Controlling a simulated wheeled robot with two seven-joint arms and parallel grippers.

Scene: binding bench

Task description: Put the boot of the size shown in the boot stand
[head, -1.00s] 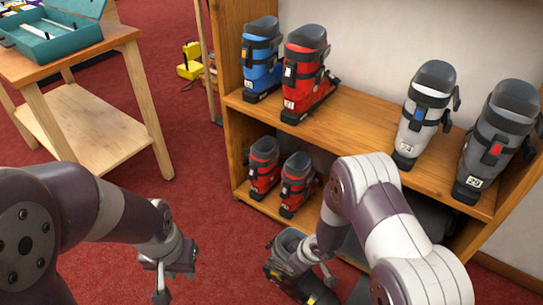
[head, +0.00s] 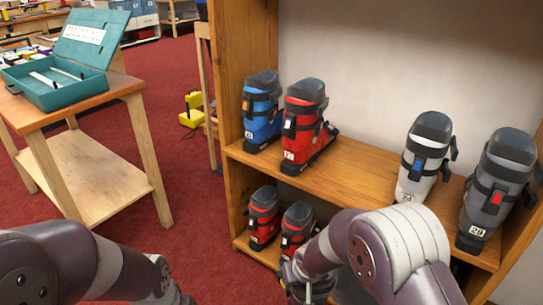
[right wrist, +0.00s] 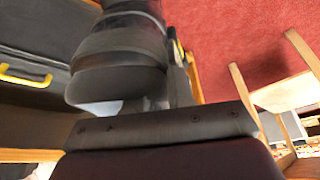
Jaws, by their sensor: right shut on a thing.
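My right gripper (head: 296,286) is shut on a dark grey and black boot (right wrist: 120,45), which fills the upper left of the right wrist view. In the head view that boot is hidden or cut off by the bottom edge. On the shelf (head: 350,185) stand a blue boot (head: 262,118), a large red boot (head: 303,125), a light grey boot (head: 425,160) and a dark grey boot (head: 492,190). Two small red boots (head: 264,215) stand on the lower shelf, one partly behind my right arm. Their tags are hard to read. My left jaws are below the frame. I cannot identify the boot stand.
An open teal case (head: 55,88) with a white card (head: 83,33) in its lid lies on a wooden table (head: 110,90) at left. A yellow object (head: 190,110) lies on the red carpet (head: 185,60).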

